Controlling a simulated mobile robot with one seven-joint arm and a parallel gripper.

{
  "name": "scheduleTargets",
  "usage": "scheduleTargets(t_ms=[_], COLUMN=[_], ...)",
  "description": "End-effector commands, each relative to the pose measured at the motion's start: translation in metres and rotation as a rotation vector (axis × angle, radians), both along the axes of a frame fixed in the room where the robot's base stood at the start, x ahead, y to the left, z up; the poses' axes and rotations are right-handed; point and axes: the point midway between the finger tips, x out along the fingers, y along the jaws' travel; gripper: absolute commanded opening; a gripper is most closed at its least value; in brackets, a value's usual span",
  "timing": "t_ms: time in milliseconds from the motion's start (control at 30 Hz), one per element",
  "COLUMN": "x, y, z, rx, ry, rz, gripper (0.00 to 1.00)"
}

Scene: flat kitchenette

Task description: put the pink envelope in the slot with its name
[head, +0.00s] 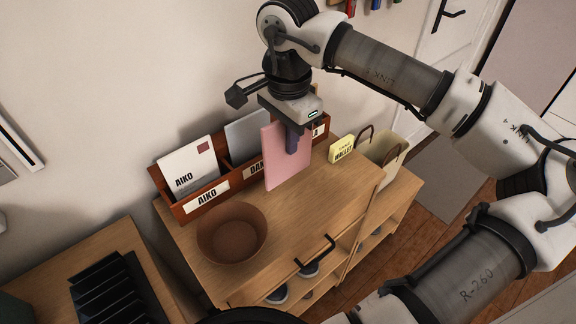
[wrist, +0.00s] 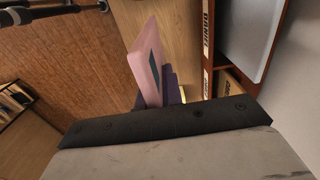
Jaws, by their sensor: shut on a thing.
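The pink envelope (head: 276,156) hangs upright from my gripper (head: 293,140), in front of the middle of the letter sorter (head: 221,188). It also shows edge-on in the wrist view (wrist: 147,62), held by the purple-grey fingers (wrist: 170,86). My gripper is shut on it. The envelope's name is not readable. The brown sorter has labelled slots: AIKO at left, one starting "DA" in the middle, partly hidden by the envelope, and one at right mostly hidden by my gripper. A white AIKO envelope (head: 188,170) stands in the left slot and a grey envelope (head: 247,136) in the middle one.
A round brown bowl (head: 231,234) stands on the cabinet (head: 312,212) in front of the sorter. A yellow box (head: 342,148) and a cream bag (head: 388,150) with dark handles are to the right. The cabinet top in front of the envelope is clear.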

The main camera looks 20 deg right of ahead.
Motion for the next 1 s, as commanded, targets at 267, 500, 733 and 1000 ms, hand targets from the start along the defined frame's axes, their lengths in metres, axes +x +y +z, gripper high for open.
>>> scheduleTargets(t_ms=[267, 500, 733, 1000], x=[0.000, -0.001, 0.000, 0.000], y=[0.000, 0.000, 0.000, 0.000], z=[-0.047, -0.074, -0.089, -0.092], rx=[0.001, 0.001, -0.001, -0.001], ry=[0.001, 0.003, 0.000, 0.000], rz=[0.001, 0.000, 0.000, 0.000], gripper=[0.00, 0.00, 0.00, 0.00])
